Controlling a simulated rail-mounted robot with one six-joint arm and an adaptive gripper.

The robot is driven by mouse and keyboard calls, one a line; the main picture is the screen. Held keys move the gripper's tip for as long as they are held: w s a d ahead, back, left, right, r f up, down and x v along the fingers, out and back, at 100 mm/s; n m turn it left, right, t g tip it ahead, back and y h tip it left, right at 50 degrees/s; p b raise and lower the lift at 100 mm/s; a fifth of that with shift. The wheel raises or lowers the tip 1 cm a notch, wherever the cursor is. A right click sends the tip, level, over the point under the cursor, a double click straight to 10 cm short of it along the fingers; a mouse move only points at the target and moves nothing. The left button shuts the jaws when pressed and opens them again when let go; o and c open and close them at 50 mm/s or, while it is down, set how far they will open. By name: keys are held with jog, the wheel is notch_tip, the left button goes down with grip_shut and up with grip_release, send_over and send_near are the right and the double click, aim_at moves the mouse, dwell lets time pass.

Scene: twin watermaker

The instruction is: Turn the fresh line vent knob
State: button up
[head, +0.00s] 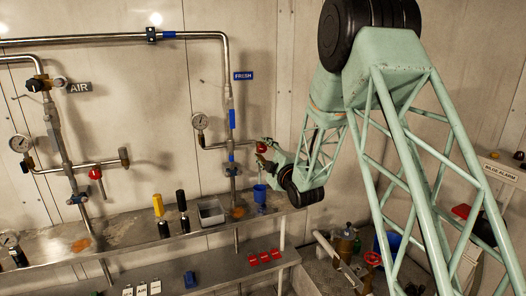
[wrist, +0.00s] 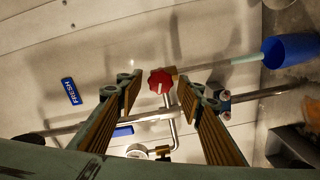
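The red vent knob (head: 262,147) sits on a short branch of the fresh line (head: 232,118), under the blue FRESH label (head: 243,76). In the wrist view the knob (wrist: 160,81) shows in the gap between my fingertips, with a pale mark on its face. My gripper (head: 265,151) is at the knob, its fingers open on either side. The wrist view shows both ribbed fingers (wrist: 160,91) apart, with space between each and the knob. I cannot tell how deep the knob lies between the tips.
A blue cup (head: 260,193) is below the knob, and a pressure gauge (head: 200,121) is to its left. A grey bin (head: 210,212) and yellow and black bottles stand on the shelf. The AIR line (head: 62,140) with its red-handled valve is at far left.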

jog(key=shift+s, duration=0.1)
jog(key=v, duration=1.1)
jog(key=shift+s+d, duration=0.25)
jog(key=shift+s, duration=0.1)
jog(key=s+d+r+m+g+h, duration=0.3)
jog(key=s+d+r+m, duration=0.2)
jog(key=s+d, duration=0.5)
jog(key=s+d+r+m+g+h, duration=0.35)
jog(key=s+d+r+m, duration=0.35)
jog(key=s, duration=0.5)
jog(key=s+d+f+m+g, duration=0.1)
jog(key=s+d+m+g, duration=0.1)
jog(key=s, duration=1.8)
jog(key=s+d+m+g+h, duration=0.1)
jog(key=s+d+m+g, duration=0.2)
jog(key=s, duration=1.7)
jog(key=shift+d+f+m+g+p, duration=0.4)
jog(key=shift+d+m, duration=0.35)
jog(key=shift+m, duration=0.35)
